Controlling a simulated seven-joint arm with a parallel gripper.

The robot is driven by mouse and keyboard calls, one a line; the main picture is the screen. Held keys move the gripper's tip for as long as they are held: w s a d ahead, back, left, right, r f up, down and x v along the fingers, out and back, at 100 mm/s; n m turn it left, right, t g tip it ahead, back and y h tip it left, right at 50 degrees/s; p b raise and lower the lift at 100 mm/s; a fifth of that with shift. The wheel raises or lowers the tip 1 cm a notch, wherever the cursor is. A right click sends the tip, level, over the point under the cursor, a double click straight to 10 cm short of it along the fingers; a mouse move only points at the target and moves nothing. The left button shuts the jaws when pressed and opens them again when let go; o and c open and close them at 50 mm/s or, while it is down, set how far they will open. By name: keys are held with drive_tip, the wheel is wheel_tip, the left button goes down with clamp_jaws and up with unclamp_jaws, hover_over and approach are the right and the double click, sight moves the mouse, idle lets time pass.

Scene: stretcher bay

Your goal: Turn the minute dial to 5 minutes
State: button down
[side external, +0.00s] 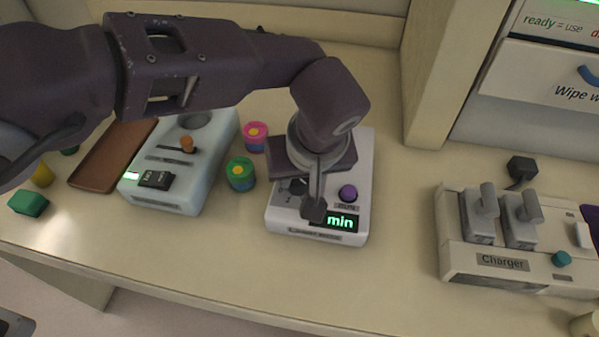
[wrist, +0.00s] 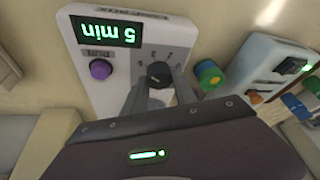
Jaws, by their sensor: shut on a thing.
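The white timer box (side external: 367,170) stands on the counter under my gripper (side external: 314,212). In the wrist view, the black minute dial (wrist: 158,73) sits between the two fingers of my gripper (wrist: 158,82), which are shut on it. The green display (wrist: 109,33) reads "5 min" upside down in the wrist view. In the side view the gripper hides the digit and most of the dial, and only "min" shows. A purple button (wrist: 100,69) marked RUN is beside the dial, apart from the fingers.
A green-topped jar (side external: 240,174) and a pink-topped jar (side external: 255,136) stand left of the timer box. Farther left are a pale device with an orange knob (side external: 187,144) and a brown tray (side external: 110,155). A charger (side external: 502,263) stands at right, with clear counter between.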

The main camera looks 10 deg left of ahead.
drive_tip(key=shift+s+n, duration=0.1)
drive_tip(key=shift+n, duration=0.6)
drive_tip(key=shift+f, duration=0.1)
drive_tip(key=c, duration=1)
unclamp_jaws()
drive_tip(key=shift+y, duration=0.3)
drive_tip(key=shift+r, duration=0.2)
drive_tip(key=v, duration=0.6)
drive_tip(key=shift+r, duration=0.4)
drive_tip(key=shift+d, duration=0.1)
